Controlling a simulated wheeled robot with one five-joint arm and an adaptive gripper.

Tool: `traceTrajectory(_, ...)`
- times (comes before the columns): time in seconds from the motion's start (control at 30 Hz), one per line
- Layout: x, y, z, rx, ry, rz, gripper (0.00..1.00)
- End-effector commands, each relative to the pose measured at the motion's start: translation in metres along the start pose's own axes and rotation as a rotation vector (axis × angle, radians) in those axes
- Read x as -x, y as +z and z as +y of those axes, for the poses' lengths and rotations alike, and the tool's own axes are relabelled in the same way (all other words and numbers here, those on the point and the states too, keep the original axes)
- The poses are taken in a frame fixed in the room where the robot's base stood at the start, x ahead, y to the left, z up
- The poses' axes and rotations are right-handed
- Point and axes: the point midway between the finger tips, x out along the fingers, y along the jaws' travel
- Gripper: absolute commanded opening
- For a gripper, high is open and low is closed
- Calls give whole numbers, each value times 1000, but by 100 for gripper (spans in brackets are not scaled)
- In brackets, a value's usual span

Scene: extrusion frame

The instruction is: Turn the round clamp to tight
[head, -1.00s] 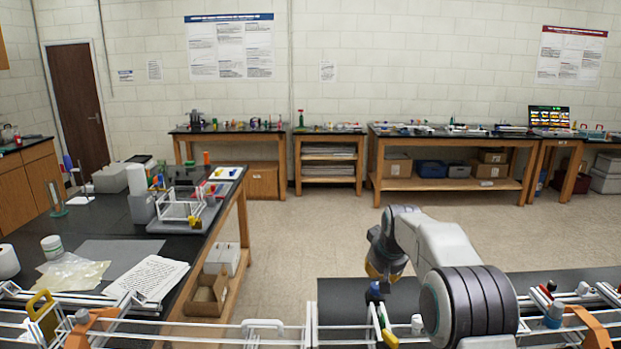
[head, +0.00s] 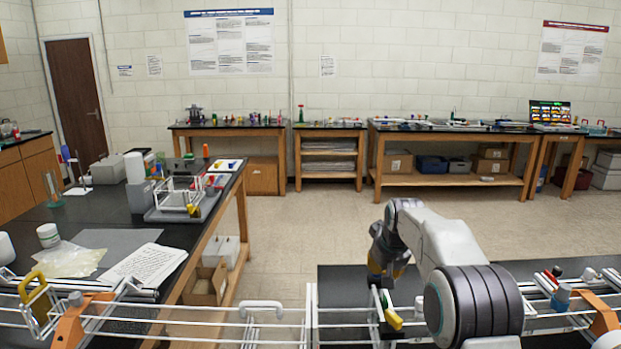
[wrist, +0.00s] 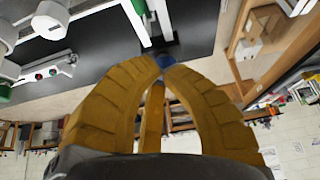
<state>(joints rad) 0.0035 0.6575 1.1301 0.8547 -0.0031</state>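My gripper (head: 384,282) points down over the white rail frame in the head view, just behind a green-and-yellow clamp handle (head: 393,318). In the wrist view its yellow fingers (wrist: 164,64) bow inward, and their tips come close together at a small blue round knob (wrist: 165,57). The blue knob looks like the round clamp and sits by a pale rail. The tips hide part of it, and I cannot tell whether they press on it. In the head view the gripper hides the knob. Its turn position cannot be read.
The rail frame (head: 250,325) runs across the front, with an orange bracket (head: 75,322) and a yellow handle (head: 36,300) at the left. A white handle (head: 262,306) stands on it. A black bench (head: 215,240) is at left. The floor between is clear.

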Motion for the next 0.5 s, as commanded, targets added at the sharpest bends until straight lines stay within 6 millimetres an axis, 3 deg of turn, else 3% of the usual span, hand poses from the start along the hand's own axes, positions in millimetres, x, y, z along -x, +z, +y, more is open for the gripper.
traceTrajectory(0.2,-14,8,0,0,0,1,0)
traceTrajectory(0.5,-15,8,0,0,0,0,0)
